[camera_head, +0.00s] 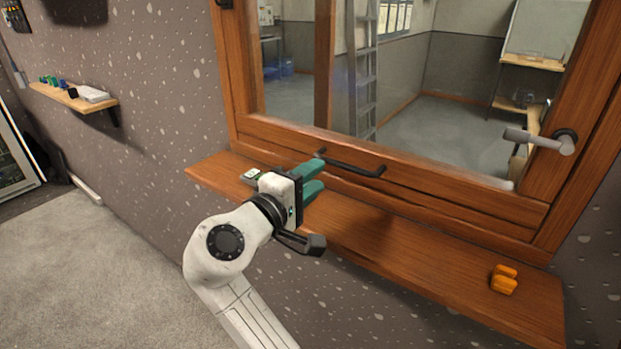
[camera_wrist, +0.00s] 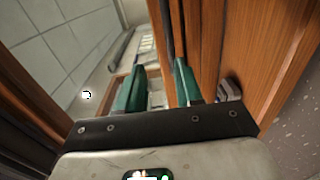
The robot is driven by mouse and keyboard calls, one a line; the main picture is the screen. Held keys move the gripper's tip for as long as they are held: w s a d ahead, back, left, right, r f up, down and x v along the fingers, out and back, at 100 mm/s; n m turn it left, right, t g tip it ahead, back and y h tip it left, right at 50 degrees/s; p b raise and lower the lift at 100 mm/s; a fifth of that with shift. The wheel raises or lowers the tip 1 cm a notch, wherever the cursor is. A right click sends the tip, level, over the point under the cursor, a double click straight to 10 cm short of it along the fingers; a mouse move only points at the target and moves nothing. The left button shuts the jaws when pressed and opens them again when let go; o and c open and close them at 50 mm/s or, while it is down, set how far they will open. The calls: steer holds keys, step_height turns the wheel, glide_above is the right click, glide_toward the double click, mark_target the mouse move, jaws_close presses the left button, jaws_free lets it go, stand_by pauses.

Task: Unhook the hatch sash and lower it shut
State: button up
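The hatch sash (camera_head: 440,190) is a glazed wooden frame with a black bar handle (camera_head: 350,168) along its bottom rail. The rail is low, just above the wooden sill, and I cannot tell whether a gap lies under it. A grey lever (camera_head: 540,138) on a black round mount is on the right side of the frame; whether it is the hook is unclear. My gripper (camera_head: 316,174) has its teal fingers apart, close to the handle's left end. In the wrist view the gripper (camera_wrist: 160,84) shows clear space between its fingers, with no held object visible.
The wooden sill (camera_head: 410,250) juts out below the sash. An orange block-like item (camera_head: 504,280) lies on its right part, and a small pale item (camera_head: 250,175) lies at its left. A small wall shelf (camera_head: 75,98) is far left. The grey floor at lower left is clear.

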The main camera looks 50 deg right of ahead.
jaws_close()
stand_by(0.7)
steer(key=c, duration=0.6)
jaws_free()
steer(key=o, duration=0.6)
steer(key=a+b, duration=0.2)
steer(key=a, duration=0.8)
steer(key=shift+s+a, duration=0.2)
steer(key=shift+a, duration=0.2)
steer(key=shift+r, duration=0.1)
